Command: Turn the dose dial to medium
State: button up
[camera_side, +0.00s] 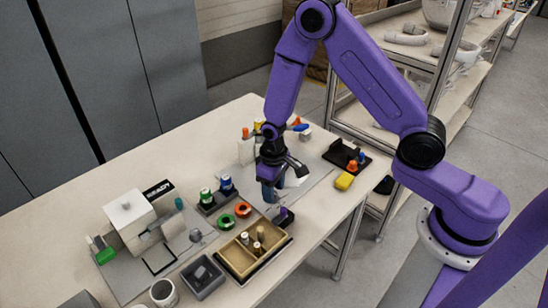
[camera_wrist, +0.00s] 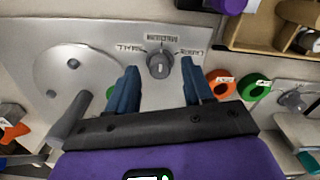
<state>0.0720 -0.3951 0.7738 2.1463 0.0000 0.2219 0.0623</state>
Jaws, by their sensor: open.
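The dose dial (camera_wrist: 159,65) is a small dark grey knob on a light grey plate (camera_wrist: 220,55) in the wrist view. Labels SMALL, MEDIUM and LARGE are fanned around its far side, with MEDIUM in the middle. A pale mark shows on the knob's face; I cannot tell for certain which label it points to. My gripper (camera_wrist: 159,78) is open, with its two blue fingers apart on the left and right of the dial and a gap on each side. In the side view my gripper (camera_side: 270,192) points down over the plate, and the dial is hidden there.
An orange ring (camera_wrist: 221,84) and a green ring (camera_wrist: 254,87) lie right of my fingers. Another knob (camera_wrist: 292,100) is farther right. A round disc (camera_wrist: 78,80) with a grey handle is at left. A divided tan tray (camera_side: 236,262) and yellow block (camera_side: 344,181) are nearby.

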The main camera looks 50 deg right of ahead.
aim_at(275, 195)
notch_tip(275, 195, up, 16)
dwell(0.6)
jog(key=shift+s, duration=0.1)
jog(key=s+d+r+n, duration=0.1)
jog(key=s+n, duration=0.3)
jog(key=s, duration=0.9)
jog(key=s+d+r+n, duration=0.2)
jog(key=s+r+n, duration=0.2)
jog(key=s, duration=0.9)
jog(key=shift+d+r+n, duration=0.25)
jog(key=shift+r+n, duration=0.1)
jog(key=shift+n, duration=0.45)
